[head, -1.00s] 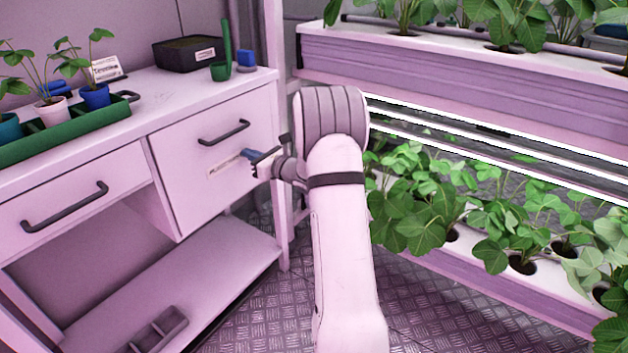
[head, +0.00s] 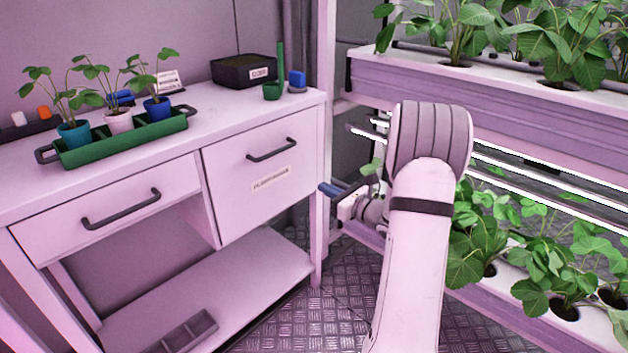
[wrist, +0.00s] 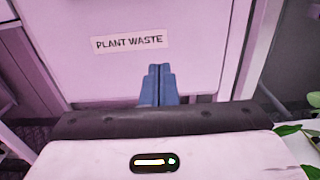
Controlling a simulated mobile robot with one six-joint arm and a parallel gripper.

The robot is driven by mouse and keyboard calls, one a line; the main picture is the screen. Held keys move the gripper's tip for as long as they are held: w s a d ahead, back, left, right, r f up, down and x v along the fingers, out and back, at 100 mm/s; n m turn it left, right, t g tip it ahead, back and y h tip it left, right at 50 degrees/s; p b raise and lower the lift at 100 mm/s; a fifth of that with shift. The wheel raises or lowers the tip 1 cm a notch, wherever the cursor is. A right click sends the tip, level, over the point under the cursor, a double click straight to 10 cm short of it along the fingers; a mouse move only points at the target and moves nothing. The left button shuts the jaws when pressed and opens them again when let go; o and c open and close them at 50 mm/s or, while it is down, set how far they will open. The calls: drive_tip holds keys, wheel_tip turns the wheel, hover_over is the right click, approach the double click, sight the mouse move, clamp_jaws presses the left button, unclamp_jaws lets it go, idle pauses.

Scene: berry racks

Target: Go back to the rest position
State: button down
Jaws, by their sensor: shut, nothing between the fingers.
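My gripper (head: 329,189) has blue fingers and points left, beside the right end of the bench in the head view. In the wrist view my gripper (wrist: 157,84) has its two blue fingers pressed together with nothing between them. Ahead of it is the closed drawer front (wrist: 200,60) with the "PLANT WASTE" label (wrist: 130,42). The same drawer (head: 228,167) and label (head: 271,179) show in the head view, with the fingers apart from the drawer.
A green tray (head: 65,160) with potted seedlings stands on the bench (head: 220,105), with a black box (head: 243,71) behind. A grow rack with an upper trough (head: 540,95) and leafy plants (head: 545,235) stands close on the right. A grey divided tray (head: 187,332) lies on the lower shelf.

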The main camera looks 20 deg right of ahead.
drive_tip(key=s+a+r+n+g+y+p, duration=0.2)
drive_tip(key=s+a+r+n+g+p, duration=0.45)
drive_tip(key=s+a+r+n, duration=0.35)
drive_tip(key=s+a+r+n+g+y+p, duration=0.1)
drive_tip(key=s+a+r+n+g+p, duration=0.6)
drive_tip(key=a, duration=0.6)
drive_tip(key=s+d+r+n+h+p, duration=0.3)
drive_tip(key=s+r+n+h+p, duration=0.7)
drive_tip(key=s+r+n+p, duration=0.4)
drive_tip(key=shift+r, duration=0.55)
drive_tip(key=shift+g, duration=0.25)
